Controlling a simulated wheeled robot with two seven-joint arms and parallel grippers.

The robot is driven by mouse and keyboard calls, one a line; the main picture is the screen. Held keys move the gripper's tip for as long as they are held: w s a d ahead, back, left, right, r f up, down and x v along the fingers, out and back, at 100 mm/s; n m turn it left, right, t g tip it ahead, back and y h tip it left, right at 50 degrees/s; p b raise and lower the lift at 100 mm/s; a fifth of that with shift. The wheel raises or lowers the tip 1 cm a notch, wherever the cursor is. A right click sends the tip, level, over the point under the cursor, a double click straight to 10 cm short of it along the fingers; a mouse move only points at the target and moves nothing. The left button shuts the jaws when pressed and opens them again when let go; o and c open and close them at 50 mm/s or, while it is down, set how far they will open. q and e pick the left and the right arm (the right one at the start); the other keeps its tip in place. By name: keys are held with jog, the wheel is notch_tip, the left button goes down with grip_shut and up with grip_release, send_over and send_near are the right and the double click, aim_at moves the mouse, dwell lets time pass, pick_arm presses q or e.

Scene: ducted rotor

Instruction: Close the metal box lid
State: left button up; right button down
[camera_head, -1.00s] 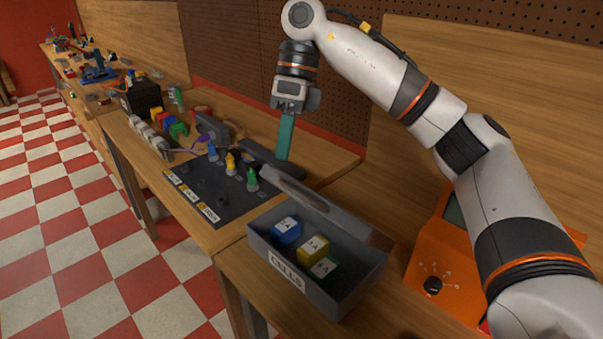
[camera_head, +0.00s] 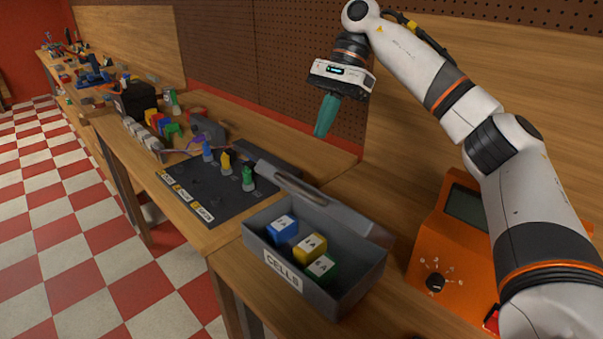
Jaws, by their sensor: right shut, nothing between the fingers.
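The grey metal box (camera_head: 352,287) labelled CELLS stands on the near bench, with a blue cell (camera_head: 283,230), a yellow cell (camera_head: 308,248) and a green cell (camera_head: 321,269) inside. Its lid (camera_head: 318,205) is open, tilted up along the box's far long side. My right gripper (camera_head: 322,133), with teal fingers, is shut and empty. It hangs in the air above and behind the lid, apart from it. My left gripper is not in view.
A dark mat (camera_head: 207,191) with small coloured pieces lies left of the box. An orange device (camera_head: 445,240) with a dial stands to the right, near my right arm. A pegboard wall (camera_head: 285,60) rises behind the bench.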

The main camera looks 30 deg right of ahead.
aim_at(294, 183)
jog(key=x, duration=0.2)
jog(key=p+x, duration=0.1)
jog(key=x, duration=0.2)
jog(key=a+x, duration=0.1)
jog(key=x, duration=0.1)
jog(key=shift+s+a+r+p, duration=0.2)
jog(key=shift+s+p, duration=0.1)
jog(key=shift+p, duration=0.1)
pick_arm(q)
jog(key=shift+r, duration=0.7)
pick_arm(e)
jog(key=shift+a+f, duration=0.4)
